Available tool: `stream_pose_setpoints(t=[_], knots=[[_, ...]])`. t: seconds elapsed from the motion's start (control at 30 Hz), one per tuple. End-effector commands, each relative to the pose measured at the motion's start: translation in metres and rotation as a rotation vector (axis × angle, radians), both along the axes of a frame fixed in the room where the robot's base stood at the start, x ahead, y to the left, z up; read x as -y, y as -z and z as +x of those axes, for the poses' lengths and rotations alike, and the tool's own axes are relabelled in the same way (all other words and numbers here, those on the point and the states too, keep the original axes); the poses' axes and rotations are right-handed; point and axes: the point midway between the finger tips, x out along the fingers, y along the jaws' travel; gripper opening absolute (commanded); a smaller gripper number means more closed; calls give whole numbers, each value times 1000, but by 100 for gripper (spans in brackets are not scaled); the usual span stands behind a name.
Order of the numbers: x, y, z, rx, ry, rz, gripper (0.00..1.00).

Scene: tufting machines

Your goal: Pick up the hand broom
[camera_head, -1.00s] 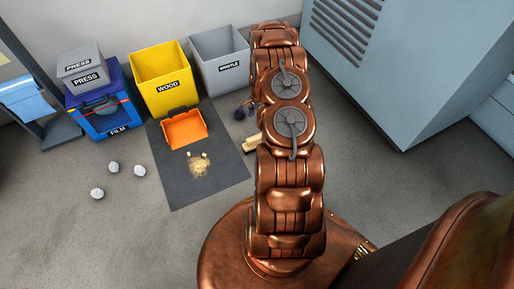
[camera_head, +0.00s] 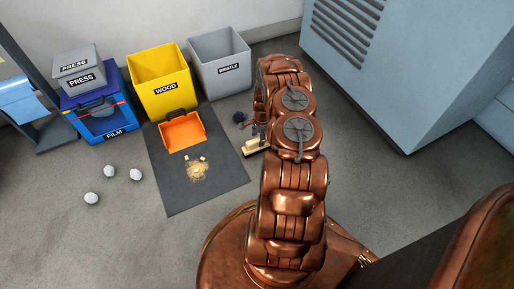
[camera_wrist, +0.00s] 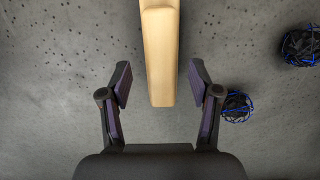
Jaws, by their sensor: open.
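The hand broom (camera_head: 257,146) lies on the grey floor just right of the dark mat, partly hidden behind my copper arm in the head view. In the wrist view its pale wooden body (camera_wrist: 161,55) runs from the top edge down to between my fingers. My gripper (camera_wrist: 158,82) is open, with one finger on each side of the wood and a gap on both sides. The broom's bristles cannot be made out. In the head view the gripper is mostly hidden by the arm.
An orange dustpan (camera_head: 183,132) and wood shavings (camera_head: 197,170) lie on the dark mat (camera_head: 215,195). Dark blue-black tangles (camera_wrist: 237,106) lie right of the broom.

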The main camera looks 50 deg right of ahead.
Motion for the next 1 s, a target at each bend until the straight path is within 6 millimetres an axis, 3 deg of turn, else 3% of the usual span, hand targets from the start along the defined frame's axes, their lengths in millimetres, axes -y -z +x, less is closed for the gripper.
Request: stream_pose_setpoints(t=[0.17, 0.43, 1.0], knots=[[-4, 25, 3, 1, 0, 0, 62], [-5, 27, 3, 1, 0, 0, 62], [-5, 27, 3, 0, 0, 0, 4]])
